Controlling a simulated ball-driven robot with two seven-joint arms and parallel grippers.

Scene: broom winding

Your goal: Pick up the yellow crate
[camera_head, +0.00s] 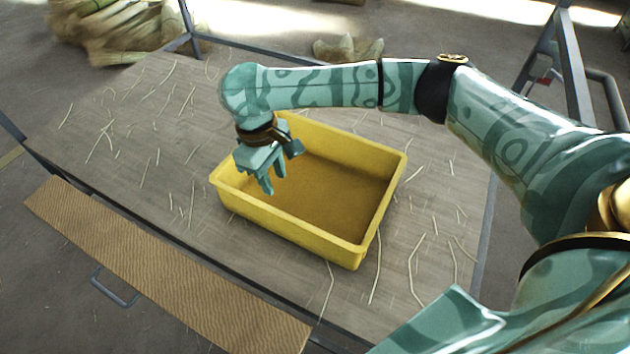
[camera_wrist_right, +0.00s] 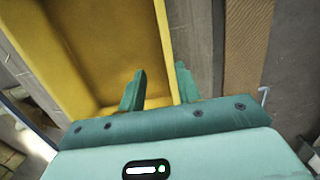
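The yellow crate (camera_head: 330,243) sits upright on the table, open at the top and empty where I can see inside. My right gripper (camera_head: 274,184) reaches down over its left end in the head view, hiding part of that end. In the right wrist view the crate (camera_wrist_right: 95,50) fills the upper left. The right gripper's fingers (camera_wrist_right: 161,84) are apart, one over the crate's inside and one past its edge, with the rim line running between them. Whether either finger touches the wall I cannot tell. My left gripper is not in view.
The wooden table (camera_head: 120,130) is strewn with loose straws and is otherwise clear around the crate. A ribbed brown board (camera_head: 160,262) runs along its front left edge. Bundles of straw (camera_head: 105,30) lie at the back left, and metal frame posts (camera_head: 575,65) stand at the back right.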

